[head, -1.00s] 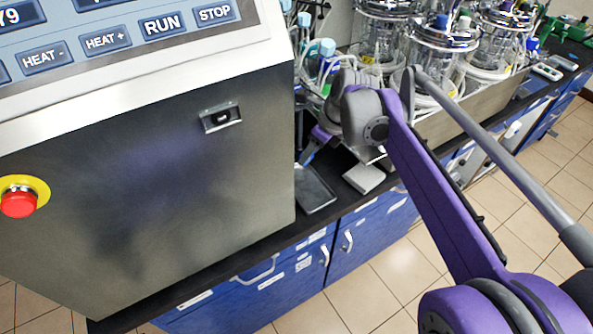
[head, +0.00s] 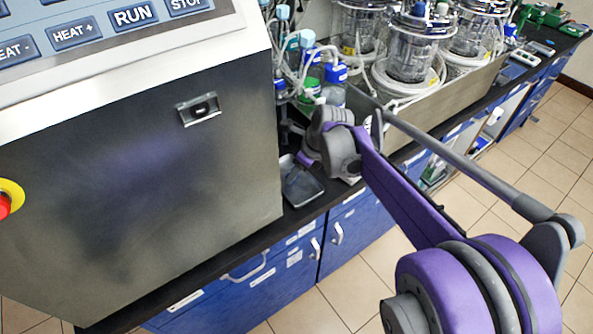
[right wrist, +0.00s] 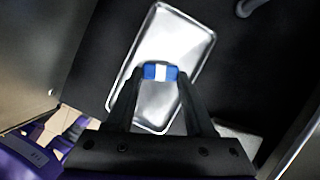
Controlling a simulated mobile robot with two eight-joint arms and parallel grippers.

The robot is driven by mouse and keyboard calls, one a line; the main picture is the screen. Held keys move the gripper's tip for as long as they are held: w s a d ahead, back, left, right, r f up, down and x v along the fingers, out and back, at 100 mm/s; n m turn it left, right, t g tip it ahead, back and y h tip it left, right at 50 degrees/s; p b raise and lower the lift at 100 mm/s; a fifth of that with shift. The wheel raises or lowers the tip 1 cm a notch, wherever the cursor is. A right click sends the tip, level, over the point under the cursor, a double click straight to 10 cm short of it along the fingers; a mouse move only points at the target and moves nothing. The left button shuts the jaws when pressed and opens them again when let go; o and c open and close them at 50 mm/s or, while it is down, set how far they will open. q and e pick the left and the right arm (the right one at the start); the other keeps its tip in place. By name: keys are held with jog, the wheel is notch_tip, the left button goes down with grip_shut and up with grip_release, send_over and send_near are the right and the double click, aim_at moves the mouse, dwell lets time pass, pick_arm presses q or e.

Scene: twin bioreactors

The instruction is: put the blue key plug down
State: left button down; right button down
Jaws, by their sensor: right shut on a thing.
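The blue key plug (right wrist: 150,71), blue with a white band, is between the fingertips of my right gripper (right wrist: 160,80) in the right wrist view. The gripper is shut on it. The plug shows over a shiny metal tray (right wrist: 183,40); I cannot tell how high above it the plug is. In the head view the tray (head: 302,188) lies on the dark bench beside the steel cabinet, partly covered by my right wrist. The plug and fingertips are hidden in the head view. My left gripper is not in view.
A large steel cabinet (head: 130,170) with a keyed lock (head: 199,109) stands left of the tray. Bottles with blue caps (head: 336,75) and glass bioreactor vessels (head: 410,50) stand behind.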

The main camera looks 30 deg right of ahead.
jog(key=shift+f, duration=0.3)
jog(key=shift+c, duration=1.3)
grip_release()
jog(key=shift+r, duration=0.1)
jog(key=shift+r, duration=0.15)
jog(key=p+v, duration=0.1)
jog(key=v, duration=1.1)
